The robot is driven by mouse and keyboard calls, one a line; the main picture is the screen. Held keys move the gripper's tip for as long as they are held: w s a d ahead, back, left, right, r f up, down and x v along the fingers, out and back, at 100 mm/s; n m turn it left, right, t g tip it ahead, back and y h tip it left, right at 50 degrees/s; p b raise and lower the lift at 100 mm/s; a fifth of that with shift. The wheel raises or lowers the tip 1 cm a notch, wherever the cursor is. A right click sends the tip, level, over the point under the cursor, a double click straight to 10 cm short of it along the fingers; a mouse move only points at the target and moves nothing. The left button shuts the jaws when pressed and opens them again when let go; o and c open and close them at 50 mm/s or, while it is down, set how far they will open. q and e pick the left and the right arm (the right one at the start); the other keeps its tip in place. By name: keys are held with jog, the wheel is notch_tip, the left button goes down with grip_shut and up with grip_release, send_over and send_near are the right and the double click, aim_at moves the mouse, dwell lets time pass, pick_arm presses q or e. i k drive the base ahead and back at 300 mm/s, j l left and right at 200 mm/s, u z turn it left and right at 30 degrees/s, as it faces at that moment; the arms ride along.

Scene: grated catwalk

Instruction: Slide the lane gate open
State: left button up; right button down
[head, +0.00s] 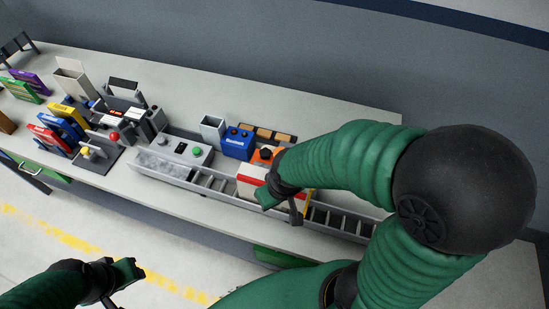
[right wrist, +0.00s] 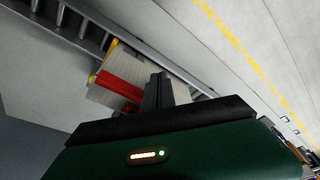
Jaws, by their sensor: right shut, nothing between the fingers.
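The lane (head: 205,181) is a long grey channel with rollers along the table's front. A white and red box (head: 250,177) sits in it, partly hidden by my right gripper; its red band (right wrist: 120,86) also shows in the right wrist view. A thin yellow upright piece (head: 308,202) stands at the box's right side; I cannot tell whether it is the lane gate. My right gripper (head: 280,204) is shut and empty, over or against the box; contact is unclear. My left gripper (head: 122,277) hangs in front of the table, away from the lane; its fingers are unclear.
Several coloured cartons stand at the left. Floor in front is clear.

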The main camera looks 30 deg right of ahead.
aim_at(311, 190)
jog(key=z, duration=1.4)
jog(key=i+j+u, duration=0.3)
jog(key=k+l, duration=0.1)
